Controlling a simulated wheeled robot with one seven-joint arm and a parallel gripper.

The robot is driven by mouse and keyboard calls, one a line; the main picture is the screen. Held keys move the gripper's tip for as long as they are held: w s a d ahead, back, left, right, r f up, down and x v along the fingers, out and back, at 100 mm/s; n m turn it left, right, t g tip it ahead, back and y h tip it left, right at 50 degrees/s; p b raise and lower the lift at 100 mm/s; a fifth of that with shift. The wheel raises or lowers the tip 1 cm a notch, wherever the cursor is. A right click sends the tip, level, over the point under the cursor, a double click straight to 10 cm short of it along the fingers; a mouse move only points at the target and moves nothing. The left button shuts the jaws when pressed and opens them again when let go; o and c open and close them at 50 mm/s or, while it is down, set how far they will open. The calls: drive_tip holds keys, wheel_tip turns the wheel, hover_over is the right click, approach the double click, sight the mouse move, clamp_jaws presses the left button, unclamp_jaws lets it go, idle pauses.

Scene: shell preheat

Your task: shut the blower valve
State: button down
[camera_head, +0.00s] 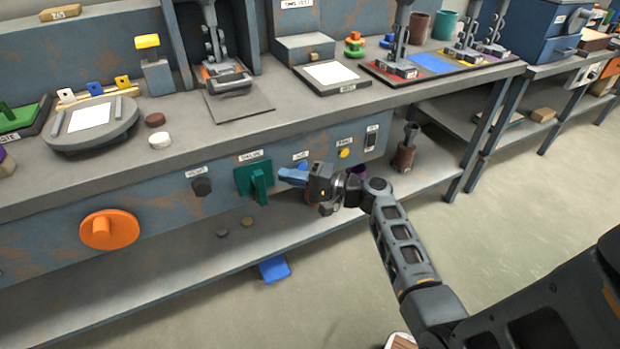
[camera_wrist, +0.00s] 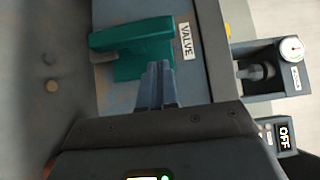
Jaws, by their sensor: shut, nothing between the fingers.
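The valve is a teal plate (camera_head: 243,174) with a teal lever (camera_head: 262,186) on the front panel of the bench. A white label reading VALVE (camera_wrist: 187,41) sits above it. In the head view the lever points downward and stands out from the plate. In the wrist view the lever (camera_wrist: 128,34) reaches to the left. My gripper (camera_head: 282,174) is just right of the lever, its blue fingers closed together and empty. The fingertips (camera_wrist: 160,68) overlap the teal plate's edge in the wrist view; I cannot tell whether they touch it.
A black knob (camera_head: 202,187) and a large orange knob (camera_head: 108,230) are left of the valve. A blue button (camera_head: 302,164), a yellow button (camera_head: 344,153) and a black switch (camera_head: 371,140) are to its right. A low shelf (camera_head: 180,265) runs beneath. The floor in front is mostly clear.

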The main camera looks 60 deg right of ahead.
sight(259, 185)
drive_tip(key=shift+w+a, duration=0.4)
drive_tip(key=shift+a, duration=0.25)
drive_tip(key=shift+w+a, duration=0.35)
drive_tip(key=shift+a, duration=0.25)
